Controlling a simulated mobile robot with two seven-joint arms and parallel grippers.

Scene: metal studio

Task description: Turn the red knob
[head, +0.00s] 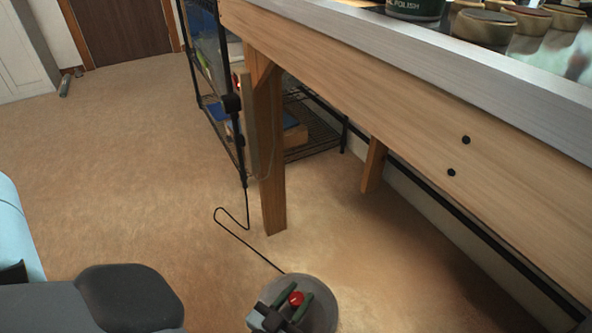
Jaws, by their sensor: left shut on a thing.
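The red knob (296,299) is at the bottom of the head view, on top of a grey round body (324,312). My left gripper (293,298) reaches in from the lower left, with one green finger on each side of the knob. It is shut on the knob. The fingers and the dark gripper body hide part of the round body, and the frame's bottom edge cuts it off. My right gripper is not in view.
A wooden workbench (345,75) with a metal-edged top fills the upper right; its leg (270,170) stands beyond the knob. A black cable (248,240) runs over the floor to the round body. A wire shelf (318,135) stands behind.

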